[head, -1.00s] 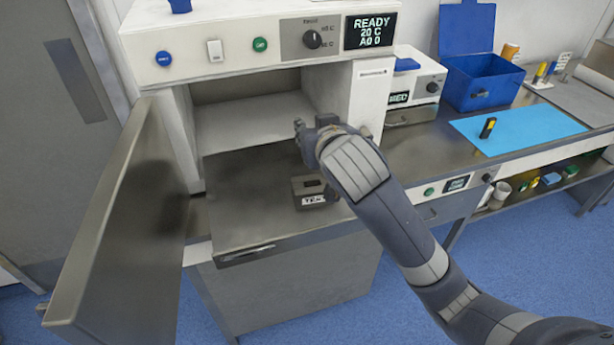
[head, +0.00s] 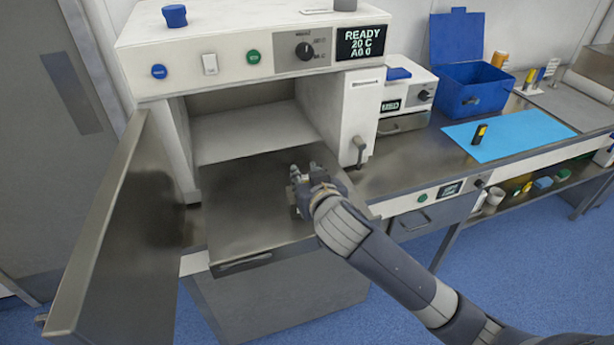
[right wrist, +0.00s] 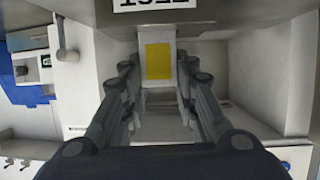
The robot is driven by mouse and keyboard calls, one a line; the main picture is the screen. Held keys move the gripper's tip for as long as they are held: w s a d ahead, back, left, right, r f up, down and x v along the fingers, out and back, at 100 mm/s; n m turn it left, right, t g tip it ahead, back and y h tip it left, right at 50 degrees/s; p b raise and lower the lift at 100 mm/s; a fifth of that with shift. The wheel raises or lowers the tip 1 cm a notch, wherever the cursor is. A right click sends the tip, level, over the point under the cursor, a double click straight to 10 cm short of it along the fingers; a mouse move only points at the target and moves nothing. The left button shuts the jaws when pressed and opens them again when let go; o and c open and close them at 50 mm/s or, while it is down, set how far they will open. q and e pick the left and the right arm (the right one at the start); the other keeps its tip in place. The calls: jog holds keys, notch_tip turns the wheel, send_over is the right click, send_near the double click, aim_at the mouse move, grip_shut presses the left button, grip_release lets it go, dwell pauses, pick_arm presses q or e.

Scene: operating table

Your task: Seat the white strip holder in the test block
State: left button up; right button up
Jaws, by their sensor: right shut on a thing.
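My right gripper (head: 303,182) is low over the drawn-out metal shelf in front of the open chamber, and hides the test block in the head view. In the right wrist view its fingers (right wrist: 158,70) stand on both sides of the white strip holder with a yellow face (right wrist: 158,61), shut on it. The test block's label (right wrist: 155,4) shows upside down at the top edge of that view, just beyond the holder. I cannot tell whether the holder touches the block or is in its slot. My left gripper is not in view.
The chamber's open door (head: 105,235) stands at the left of the shelf (head: 230,215). The chamber's white right wall (head: 335,110) is close behind the gripper. A blue bin (head: 475,85) and a blue mat (head: 530,135) lie on the right counter.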

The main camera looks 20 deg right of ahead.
jog(key=o, duration=0.5)
jog(key=shift+f, duration=0.15)
jog(key=o, duration=0.5)
jog(key=shift+c, duration=0.2)
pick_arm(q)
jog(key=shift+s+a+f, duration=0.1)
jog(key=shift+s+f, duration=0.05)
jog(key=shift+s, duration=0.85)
pick_arm(e)
jog(key=shift+r, duration=0.2)
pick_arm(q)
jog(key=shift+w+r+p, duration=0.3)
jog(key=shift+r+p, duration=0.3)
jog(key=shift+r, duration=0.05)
pick_arm(e)
jog(key=v, duration=1.2)
jog(key=shift+w, duration=0.1)
